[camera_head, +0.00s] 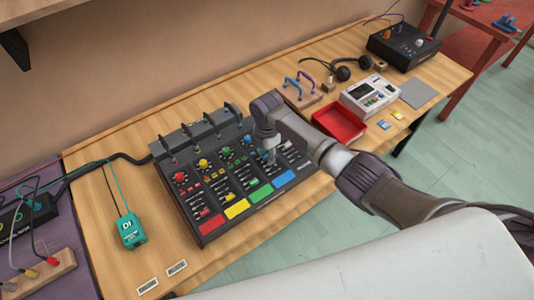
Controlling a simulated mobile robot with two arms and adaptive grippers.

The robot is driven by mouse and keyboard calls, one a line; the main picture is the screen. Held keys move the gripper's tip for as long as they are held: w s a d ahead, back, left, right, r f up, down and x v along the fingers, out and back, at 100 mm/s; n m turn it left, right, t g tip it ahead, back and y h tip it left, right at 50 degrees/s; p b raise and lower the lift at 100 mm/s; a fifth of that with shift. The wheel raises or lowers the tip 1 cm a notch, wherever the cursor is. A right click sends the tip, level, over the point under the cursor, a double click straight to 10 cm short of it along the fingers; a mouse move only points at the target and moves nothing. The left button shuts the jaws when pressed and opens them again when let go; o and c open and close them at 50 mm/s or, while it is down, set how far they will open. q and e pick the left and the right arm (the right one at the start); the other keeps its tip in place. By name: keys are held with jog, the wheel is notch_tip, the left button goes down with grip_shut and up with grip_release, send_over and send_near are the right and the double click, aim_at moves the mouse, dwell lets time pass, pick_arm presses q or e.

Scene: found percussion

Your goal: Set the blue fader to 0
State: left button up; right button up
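A dark mixer (203,231) stands on the wooden table, with red, yellow, green and blue strips along its front edge. The blue strip (285,178) marks the rightmost channel, and its fader slot lies just above it. My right gripper (270,158) points down over the upper part of that channel, close to the panel. It hides part of the channel, so the blue fader's cap and exact position cannot be made out. The fingers are too small to tell whether they are open or touching the fader. My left gripper is not in view.
A red tray (339,123), a white device (369,95) and headphones (343,70) lie right of the mixer. A teal DI box (131,231) sits left of it. Cables (131,156) run along the left.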

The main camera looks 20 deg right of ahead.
aim_at(267, 156)
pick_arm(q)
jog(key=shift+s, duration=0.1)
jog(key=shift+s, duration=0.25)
pick_arm(e)
notch_tip(267, 156, up, 12)
dwell(0.6)
